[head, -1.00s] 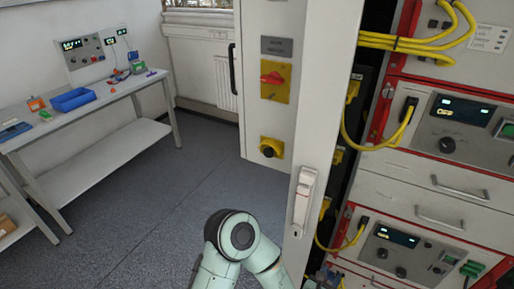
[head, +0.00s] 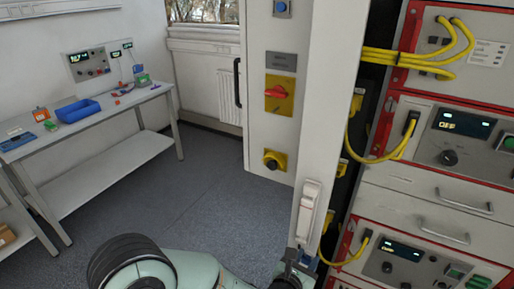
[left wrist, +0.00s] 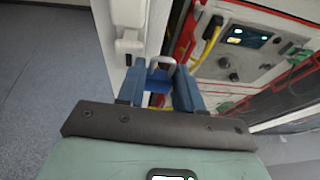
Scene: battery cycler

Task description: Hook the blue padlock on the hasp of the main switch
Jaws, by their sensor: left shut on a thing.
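The main switch (head: 279,93) is a red rotary handle on a yellow plate on the grey cabinet panel in the head view. Its hasp is too small to make out. My left gripper (head: 298,266) is low at the bottom of the head view, below the white door handle and well below the switch. It is shut on the blue padlock (left wrist: 157,84), which sits between the blue fingers in the left wrist view with its pale shackle (left wrist: 162,63) pointing away from the gripper. The padlock is mostly hidden in the head view. My right gripper is not in view.
A black knob on a yellow plate (head: 274,160) is below the switch. The white door handle (head: 309,208) sticks out from the door edge. Yellow cables (head: 385,155) and red-framed rack units are at right. A bench (head: 100,121) stands at left; the floor between is clear.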

